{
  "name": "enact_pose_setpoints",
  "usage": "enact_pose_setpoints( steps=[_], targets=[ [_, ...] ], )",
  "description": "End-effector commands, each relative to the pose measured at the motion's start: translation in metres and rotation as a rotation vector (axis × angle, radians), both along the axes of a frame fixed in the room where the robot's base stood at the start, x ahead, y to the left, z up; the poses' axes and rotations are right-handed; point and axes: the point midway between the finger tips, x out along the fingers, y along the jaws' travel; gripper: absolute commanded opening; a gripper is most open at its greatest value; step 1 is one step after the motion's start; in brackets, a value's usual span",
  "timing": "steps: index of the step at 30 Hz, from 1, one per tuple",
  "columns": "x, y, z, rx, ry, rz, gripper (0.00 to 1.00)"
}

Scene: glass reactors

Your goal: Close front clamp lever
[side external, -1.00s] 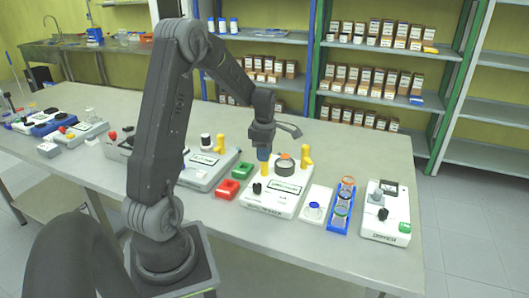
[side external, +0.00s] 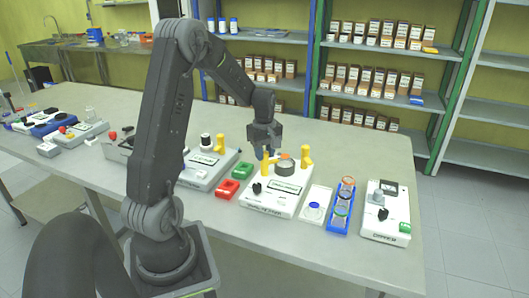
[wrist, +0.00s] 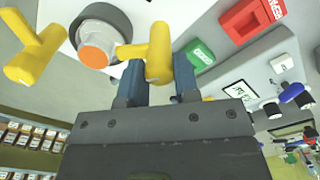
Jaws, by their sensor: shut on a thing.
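The clamp device (side external: 282,196) is a white box with a dark round vessel ring (side external: 285,168) and an orange centre on top. Two yellow clamp levers flank the ring. My gripper (side external: 266,155) points down at the left lever (side external: 265,169) and is shut on it. In the wrist view its blue fingers stand on both sides of this yellow lever (wrist: 159,50). The other yellow lever (side external: 306,158) is free and also shows in the wrist view (wrist: 35,50). The held lever's base is partly hidden, so I cannot tell how far it is turned.
A red block (side external: 228,189) and a green block (side external: 242,171) lie left of the device. Right of it are a white tray (side external: 316,206), a blue rack (side external: 341,206) and another white instrument (side external: 387,213). The table front (side external: 290,249) is clear.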

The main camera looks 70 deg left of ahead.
Motion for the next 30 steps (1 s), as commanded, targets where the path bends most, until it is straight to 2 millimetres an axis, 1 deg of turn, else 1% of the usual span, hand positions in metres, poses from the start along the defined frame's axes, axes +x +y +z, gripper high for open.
enact_pose_setpoints(
  steps=[9,23,24,30],
  targets=[
    [0.0005,-0.0002,0.0007,-0.001,-0.001,-0.101,0.05],
    [0.0004,-0.0003,0.0007,0.000,-0.001,-0.116,0.05],
    [0.0004,-0.0003,0.0007,0.000,-0.001,-0.116,0.30],
    [0.0003,-0.0002,0.0005,0.000,-0.001,-0.115,0.49]
  ],
)
